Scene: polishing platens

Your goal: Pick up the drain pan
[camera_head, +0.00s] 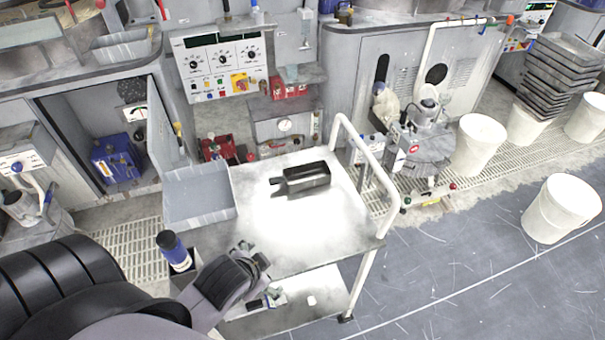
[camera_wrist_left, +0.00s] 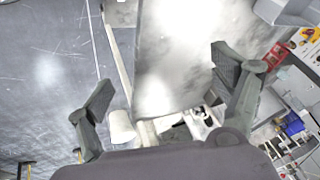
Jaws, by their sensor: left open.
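A pale grey open bin (camera_head: 200,196) stands at the cart's left end. I cannot tell for certain which of these is the drain pan. My left gripper (camera_head: 258,276) is over the cart's near edge, in front of the dark box and apart from it. In the left wrist view its fingers (camera_wrist_left: 164,82) are spread and empty, with the cart top beyond them. My right gripper is not in view.
A white rail (camera_head: 370,165) rises at the cart's right end. A stack of dark trays (camera_head: 562,72) and white buckets (camera_head: 562,208) are at the right.

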